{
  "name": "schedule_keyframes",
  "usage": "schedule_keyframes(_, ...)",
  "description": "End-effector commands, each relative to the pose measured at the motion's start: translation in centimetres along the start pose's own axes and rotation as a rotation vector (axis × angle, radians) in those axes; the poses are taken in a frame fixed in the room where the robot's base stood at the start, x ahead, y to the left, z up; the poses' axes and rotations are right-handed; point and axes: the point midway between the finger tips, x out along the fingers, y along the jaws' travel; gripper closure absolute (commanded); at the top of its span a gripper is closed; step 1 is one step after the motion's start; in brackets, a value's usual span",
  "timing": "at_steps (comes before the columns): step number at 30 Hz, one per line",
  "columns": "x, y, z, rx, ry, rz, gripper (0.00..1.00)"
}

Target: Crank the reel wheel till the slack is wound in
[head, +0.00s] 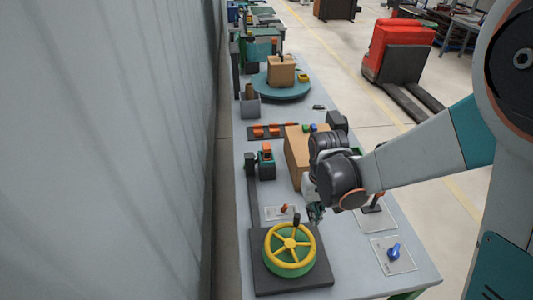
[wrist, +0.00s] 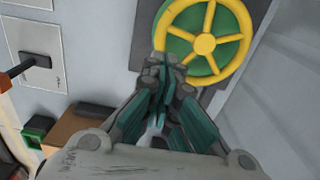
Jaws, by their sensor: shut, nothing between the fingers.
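The reel wheel (head: 290,245) is a yellow spoked wheel over a green drum, lying flat on a dark base plate (head: 261,280) at the near end of the bench. A dark upright crank handle (head: 296,220) stands on its far rim. In the wrist view the yellow wheel (wrist: 203,42) is at the top, partly covered by my fingers. My gripper (head: 317,214) is just beyond and to the right of the wheel, apart from the handle. Its teal fingers (wrist: 163,80) are shut with nothing between them. I cannot make out any slack line.
A small orange lever on a plate (head: 283,209) lies behind the wheel. A blue knob (head: 393,252) is on a plate to the right. A cardboard box (head: 298,155) stands behind my gripper. The grey wall (head: 110,150) runs along the left.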

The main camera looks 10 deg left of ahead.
Motion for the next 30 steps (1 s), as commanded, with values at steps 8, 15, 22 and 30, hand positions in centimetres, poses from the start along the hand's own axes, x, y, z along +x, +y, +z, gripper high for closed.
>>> schedule_keyframes(8, 0.0, 0.0, 0.0, 0.000, 0.000, 0.000, 1.00)
schedule_keyframes(15, 0.1, 0.0, 0.0, 0.000, 0.000, 0.000, 1.00)
schedule_keyframes(22, 1.2, 0.0, 0.0, 0.000, 0.000, 0.000, 1.00)
schedule_keyframes(30, 2.7, 0.0, 0.0, 0.000, 0.000, 0.000, 1.00)
